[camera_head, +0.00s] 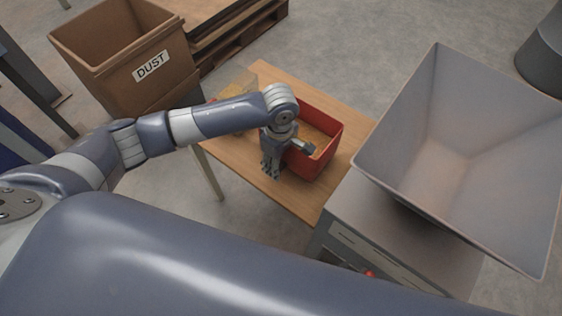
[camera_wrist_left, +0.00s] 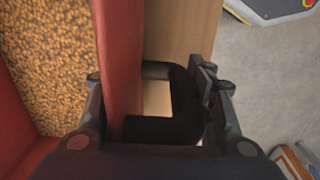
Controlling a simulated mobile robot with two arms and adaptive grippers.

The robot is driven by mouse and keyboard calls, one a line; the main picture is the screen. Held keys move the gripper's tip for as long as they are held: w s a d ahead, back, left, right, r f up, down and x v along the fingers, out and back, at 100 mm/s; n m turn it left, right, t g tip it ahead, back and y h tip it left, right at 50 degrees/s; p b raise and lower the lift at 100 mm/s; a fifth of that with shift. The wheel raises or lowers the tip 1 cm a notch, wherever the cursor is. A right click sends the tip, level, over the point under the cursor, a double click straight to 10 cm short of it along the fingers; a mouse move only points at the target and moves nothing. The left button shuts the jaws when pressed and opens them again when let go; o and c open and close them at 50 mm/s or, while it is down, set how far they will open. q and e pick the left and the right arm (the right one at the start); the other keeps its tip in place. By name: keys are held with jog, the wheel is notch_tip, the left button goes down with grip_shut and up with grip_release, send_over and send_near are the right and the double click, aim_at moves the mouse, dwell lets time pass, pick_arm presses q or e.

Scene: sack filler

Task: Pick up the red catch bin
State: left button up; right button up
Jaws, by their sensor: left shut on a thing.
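The red catch bin (camera_head: 326,165) stands on the wooden table in the head view. Golden-brown grain lies inside it. Its red wall (camera_wrist_left: 122,60) and a black handle (camera_wrist_left: 165,130) on the outside of that wall show close up in the left wrist view. My left gripper (camera_head: 269,166) is at the bin's near left side. In the left wrist view, the left gripper (camera_wrist_left: 155,110) has one finger on the grain side of the wall and the other beyond the handle, shut on the bin. The exact contact is partly hidden. My right gripper is not in view.
The wooden table (camera_head: 275,93) has a transparent container (camera_head: 238,95) behind my left forearm. A brown DUST box (camera_head: 122,62) stands at the upper left. A large grey hopper (camera_head: 455,160) rises close at the bin's right, above a grey cabinet (camera_head: 405,235).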

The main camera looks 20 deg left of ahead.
pick_arm(q)
notch_tip(320, 180, up, 2)
jog(key=s+a+r+p, duration=0.1)
jog(key=s+a, duration=0.1)
jog(key=s, duration=1.3)
jog(key=shift+s+a, duration=0.15)
jog(key=shift+s, duration=0.25)
